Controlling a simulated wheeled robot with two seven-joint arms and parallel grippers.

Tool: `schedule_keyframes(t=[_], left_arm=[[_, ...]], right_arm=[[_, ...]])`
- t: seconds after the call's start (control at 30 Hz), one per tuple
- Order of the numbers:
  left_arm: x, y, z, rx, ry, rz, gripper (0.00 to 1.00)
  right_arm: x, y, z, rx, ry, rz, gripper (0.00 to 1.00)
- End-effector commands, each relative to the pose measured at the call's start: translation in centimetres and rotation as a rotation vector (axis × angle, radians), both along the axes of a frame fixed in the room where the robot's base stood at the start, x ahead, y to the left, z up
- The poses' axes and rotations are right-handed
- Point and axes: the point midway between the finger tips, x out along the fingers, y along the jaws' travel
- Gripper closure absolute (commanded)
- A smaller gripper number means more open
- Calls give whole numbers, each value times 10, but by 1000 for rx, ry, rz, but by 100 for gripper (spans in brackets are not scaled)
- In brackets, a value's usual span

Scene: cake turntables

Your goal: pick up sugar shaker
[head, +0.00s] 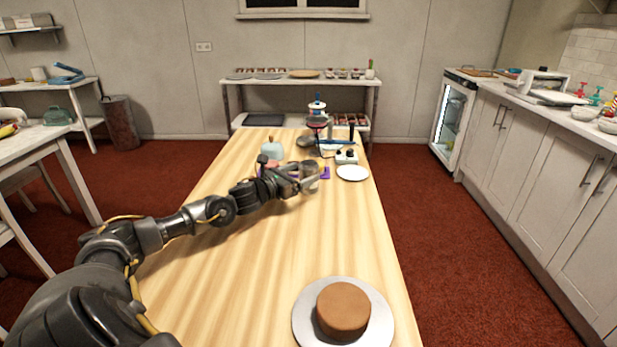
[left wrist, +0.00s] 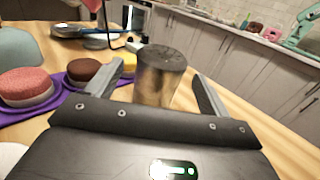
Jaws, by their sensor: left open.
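The sugar shaker (left wrist: 158,76) is an upright metal cylinder with a dark speckled top, standing on the wooden table (head: 250,245). In the left wrist view it is between the two fingers of my left gripper (left wrist: 165,82), with a visible gap at each side. In the head view the shaker (head: 310,170) is partly hidden by my left gripper (head: 306,183), which reaches it from the left. The left gripper is open. My right gripper is not in view.
A purple mat (left wrist: 67,99) with small cakes lies left of the shaker. A white plate (head: 352,173) is to its right, with a teal-white canister (head: 272,150) behind. A brown cake (head: 342,309) sits on a turntable (head: 303,322) in front. The middle of the table is clear.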

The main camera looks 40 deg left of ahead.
Motion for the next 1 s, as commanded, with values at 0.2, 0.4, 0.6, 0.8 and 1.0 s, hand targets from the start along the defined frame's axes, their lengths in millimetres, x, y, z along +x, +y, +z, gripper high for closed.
schedule_keyframes(t=[0.2, 0.4, 0.6, 0.8, 1.0], left_arm=[[29, -4, 0, -3, -3, 2, 19], [35, -5, -1, 0, 0, 0, 19], [35, -4, -1, 0, 0, 0, 28], [35, -4, -1, 0, 0, 1, 54], [35, -4, 0, 0, -3, 1, 75]], right_arm=[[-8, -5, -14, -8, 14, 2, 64], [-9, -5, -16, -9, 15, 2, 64], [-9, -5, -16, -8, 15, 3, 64], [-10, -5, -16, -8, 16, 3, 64], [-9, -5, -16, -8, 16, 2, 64]])
